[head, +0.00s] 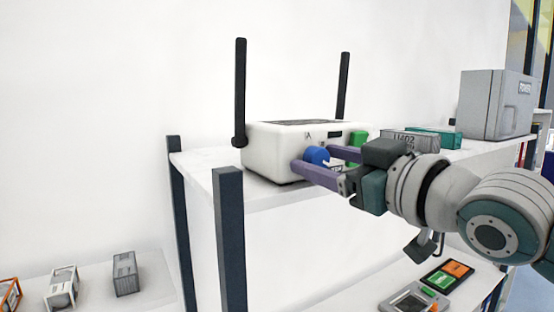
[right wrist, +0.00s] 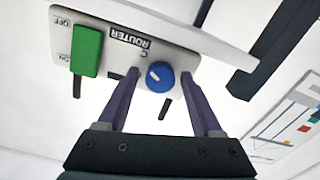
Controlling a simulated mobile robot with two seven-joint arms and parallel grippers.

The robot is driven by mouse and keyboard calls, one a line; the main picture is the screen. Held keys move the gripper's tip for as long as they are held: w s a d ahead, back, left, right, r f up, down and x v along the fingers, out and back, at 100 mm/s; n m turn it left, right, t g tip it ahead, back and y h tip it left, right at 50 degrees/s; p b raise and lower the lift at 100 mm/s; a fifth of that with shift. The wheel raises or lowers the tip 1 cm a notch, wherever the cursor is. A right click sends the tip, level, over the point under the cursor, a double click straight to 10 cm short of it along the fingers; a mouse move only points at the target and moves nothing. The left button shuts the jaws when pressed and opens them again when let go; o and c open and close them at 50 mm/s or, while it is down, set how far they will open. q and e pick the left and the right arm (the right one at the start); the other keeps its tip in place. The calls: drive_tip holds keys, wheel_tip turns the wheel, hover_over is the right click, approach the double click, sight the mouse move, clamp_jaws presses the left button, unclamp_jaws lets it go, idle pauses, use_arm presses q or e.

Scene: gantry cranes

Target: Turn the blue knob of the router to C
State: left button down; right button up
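The white router (head: 265,150) with two black antennas stands on the upper shelf. Its blue knob (head: 316,155) is on the front face; the right wrist view also shows the knob (right wrist: 160,77), with a small white mark towards its upper left there. A letter C shows near the knob in that view, and a letter A shows above it in the head view. My right gripper (right wrist: 159,75) is open at the router's front, one finger on each side of the knob, with small gaps visible. My left gripper is not in view.
A green switch (right wrist: 87,50) marked ON and OFF sits beside the knob on the router. A grey box (head: 497,104), a teal item (head: 434,137) and a grey labelled block stand further right on the shelf. Dark posts (head: 230,240) support the shelf. Small devices lie on the lower shelf.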

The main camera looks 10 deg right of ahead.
drive_tip(key=shift+o, duration=0.3)
drive_tip(key=shift+s, duration=0.1)
drive_tip(key=shift+s+d+f, duration=0.1)
drive_tip(key=shift+s+d, duration=0.05)
drive_tip(key=shift+s, duration=0.1)
drive_tip(key=b+v, duration=0.4)
drive_tip(key=v, duration=0.5)
drive_tip(key=shift+b, duration=0.4)
drive_tip(key=shift+s, duration=0.1)
drive_tip(key=s+f+m+g+h+p, duration=0.2)
drive_tip(key=s+f+g+p, duration=0.3)
drive_tip(key=s, duration=0.6)
drive_tip(key=s+f+m+g+h+p, duration=0.2)
drive_tip(key=s+f+g+h+p, duration=0.2)
drive_tip(key=s, duration=0.8)
wheel_tip(320, 180, down, 5)
drive_tip(key=g+p, duration=0.2)
drive_tip(key=g, duration=0.2)
drive_tip(key=shift+s+m, duration=0.3)
drive_tip(key=shift+m, duration=0.1)
